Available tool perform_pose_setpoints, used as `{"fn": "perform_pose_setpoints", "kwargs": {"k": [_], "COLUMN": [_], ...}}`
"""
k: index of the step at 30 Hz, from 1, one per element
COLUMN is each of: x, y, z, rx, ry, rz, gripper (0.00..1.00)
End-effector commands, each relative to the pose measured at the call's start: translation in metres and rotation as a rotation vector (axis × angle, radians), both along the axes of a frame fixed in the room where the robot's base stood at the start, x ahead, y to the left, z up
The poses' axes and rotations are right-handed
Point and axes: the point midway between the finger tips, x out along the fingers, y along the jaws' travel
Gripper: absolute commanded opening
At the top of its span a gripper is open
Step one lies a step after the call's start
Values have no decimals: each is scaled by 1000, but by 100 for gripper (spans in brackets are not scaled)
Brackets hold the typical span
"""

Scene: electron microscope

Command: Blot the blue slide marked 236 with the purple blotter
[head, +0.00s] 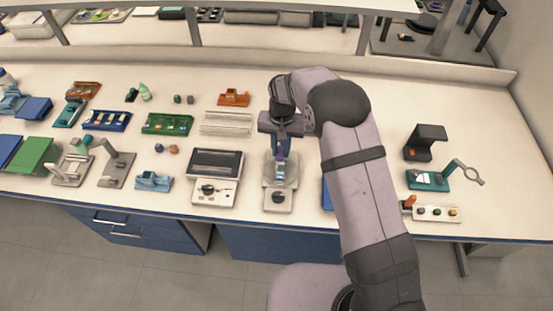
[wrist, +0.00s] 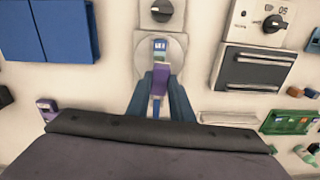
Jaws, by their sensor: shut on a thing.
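My gripper (wrist: 160,84) points down over a pale device with a round plate (wrist: 176,52) and a dark knob. Its blue fingers are shut on the purple blotter (wrist: 158,83). In the head view my gripper (head: 281,150) is above the same device (head: 279,199), with a bit of purple between the fingers. A small blue slide with a white label (wrist: 160,46) shows on the round plate, just beyond the blotter's tip. Its marking is too small to read. I cannot tell whether the blotter touches the slide.
A pale device with a dark panel (head: 214,165) and knob stands left of the plate device. Blue panels (wrist: 62,28) lie on its other side. A small purple item (wrist: 47,108) stands nearby. Slide racks, blue (head: 106,120) and green (head: 168,123), are farther left.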

Motion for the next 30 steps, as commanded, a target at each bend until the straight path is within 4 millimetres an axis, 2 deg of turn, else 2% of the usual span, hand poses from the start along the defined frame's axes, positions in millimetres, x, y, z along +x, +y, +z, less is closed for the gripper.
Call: {"fn": "perform_pose_setpoints", "kwargs": {"k": [6, 16, 30], "x": [-5, -6, -6], "y": [-2, -2, -2], "z": [-1, -7, -39], "rx": [-9, -9, -9], "ry": [19, 19, 19], "rz": [77, 80, 79], "gripper": [9, 9, 9]}}
